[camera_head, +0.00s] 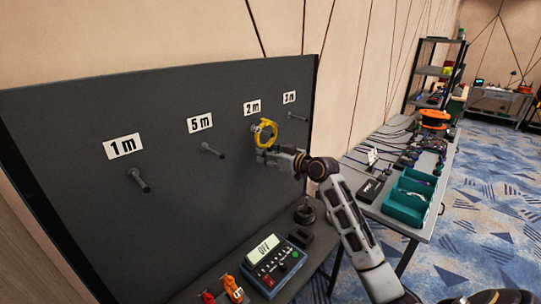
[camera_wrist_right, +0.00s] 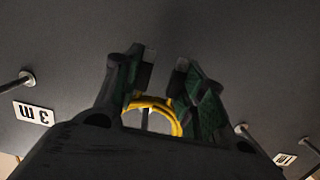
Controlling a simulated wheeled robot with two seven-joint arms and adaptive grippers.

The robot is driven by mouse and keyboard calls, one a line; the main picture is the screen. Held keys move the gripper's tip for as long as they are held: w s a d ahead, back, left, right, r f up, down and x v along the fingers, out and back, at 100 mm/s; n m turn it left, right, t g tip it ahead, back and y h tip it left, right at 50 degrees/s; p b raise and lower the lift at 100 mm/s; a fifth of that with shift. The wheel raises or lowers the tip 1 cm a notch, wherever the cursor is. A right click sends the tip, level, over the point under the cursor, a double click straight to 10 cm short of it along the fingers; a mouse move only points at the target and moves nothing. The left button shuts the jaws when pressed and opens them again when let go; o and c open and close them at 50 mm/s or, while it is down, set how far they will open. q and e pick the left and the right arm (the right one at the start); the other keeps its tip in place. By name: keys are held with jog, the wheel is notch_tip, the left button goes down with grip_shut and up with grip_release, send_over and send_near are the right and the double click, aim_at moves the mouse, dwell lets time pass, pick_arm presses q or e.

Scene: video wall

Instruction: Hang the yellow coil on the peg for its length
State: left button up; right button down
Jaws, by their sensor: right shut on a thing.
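The yellow coil (camera_head: 273,131) is a ring held upright near the dark board, just below the "2 m" label (camera_head: 252,107). My right gripper (camera_head: 266,152) is shut on its lower part. In the right wrist view the coil (camera_wrist_right: 178,124) shows between the fingers (camera_wrist_right: 163,78), and a grey rod shows inside the ring. I cannot tell whether the 2 m peg passes through the coil or stands behind it. Bare pegs stand below the "1 m" label (camera_head: 122,146), the "5 m" label (camera_head: 200,123) and the "3 m" label (camera_head: 289,97). My left gripper is out of view.
The dark board (camera_head: 80,210) stands along the wall. Below it, a bench carries a control box reading OFF (camera_head: 268,262) and orange clamps (camera_head: 234,290). A table at the right holds teal bins (camera_head: 405,205), cables and an orange reel (camera_head: 434,118). Patterned floor lies beyond.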

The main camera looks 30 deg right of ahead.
jog(key=shift+w+a+f+b, duration=0.1)
jog(key=shift+w+f+b, duration=0.15)
jog(key=shift+f, duration=0.2)
jog(key=shift+w+a+f+b, duration=0.1)
jog(key=shift+f+b, duration=0.25)
jog(key=shift+f, duration=0.05)
dwell(0.4)
jog(key=c, duration=0.8)
grip_release()
jog(key=shift+o, duration=0.2)
jog(key=shift+s+d, duration=0.15)
jog(key=v, duration=1.1)
jog(key=shift+s, duration=0.35)
jog(key=shift+r, duration=0.1)
